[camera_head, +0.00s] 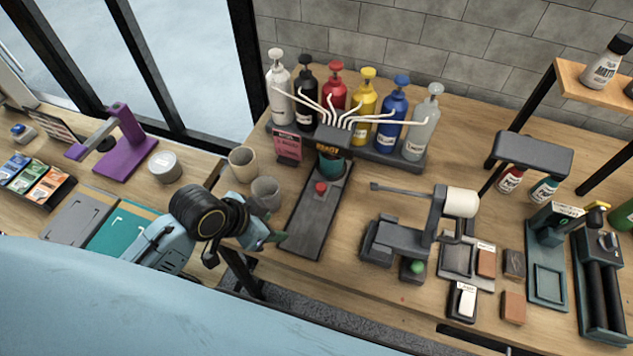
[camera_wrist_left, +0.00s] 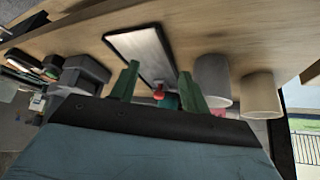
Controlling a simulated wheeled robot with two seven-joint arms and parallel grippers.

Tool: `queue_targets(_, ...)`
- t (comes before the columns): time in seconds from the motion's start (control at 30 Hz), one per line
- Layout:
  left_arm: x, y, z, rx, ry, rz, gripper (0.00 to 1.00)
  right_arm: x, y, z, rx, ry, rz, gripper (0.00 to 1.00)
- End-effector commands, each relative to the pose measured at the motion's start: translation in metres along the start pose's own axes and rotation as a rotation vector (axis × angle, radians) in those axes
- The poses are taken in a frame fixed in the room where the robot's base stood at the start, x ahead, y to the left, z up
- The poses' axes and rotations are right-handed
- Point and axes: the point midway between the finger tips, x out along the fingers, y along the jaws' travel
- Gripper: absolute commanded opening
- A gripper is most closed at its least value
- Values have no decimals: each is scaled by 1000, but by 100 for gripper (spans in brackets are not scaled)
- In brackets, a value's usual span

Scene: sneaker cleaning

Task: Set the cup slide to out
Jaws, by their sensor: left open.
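The cup slide is a long dark grey track (camera_head: 304,232) running from under the paint dispenser's nozzle head (camera_head: 333,140) toward the table's front. A red knob (camera_head: 321,188) stands on it near its back end. A teal cup (camera_head: 330,167) sits just behind the knob, under the nozzles. My left gripper (camera_head: 268,238) is open and empty, left of the track's front part and apart from the knob. In the left wrist view, the track (camera_wrist_left: 140,48) and red knob (camera_wrist_left: 158,95) show between and beyond the green fingers. My right gripper is not in view.
Two beige-grey cups (camera_head: 242,164) (camera_head: 265,193) stand left of the track, close to my left gripper. Several coloured pump bottles (camera_head: 363,97) line the back. A grey machine with a white roller (camera_head: 462,202) stands to the right. Bare table lies between it and the track.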

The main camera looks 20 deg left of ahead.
Motion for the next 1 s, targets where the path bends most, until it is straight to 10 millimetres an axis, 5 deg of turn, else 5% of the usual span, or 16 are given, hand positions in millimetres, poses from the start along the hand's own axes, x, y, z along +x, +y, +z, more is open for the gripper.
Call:
queue_targets(0.2, -20, -32, -59, 165, 144, 85, 46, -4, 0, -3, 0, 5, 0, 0)
queue_targets(0.47, -31, -46, -89, 227, 221, 128, 46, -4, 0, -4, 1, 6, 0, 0)
queue_targets(1.0, 65, -30, -108, 224, 221, 130, 46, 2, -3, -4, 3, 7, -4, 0)
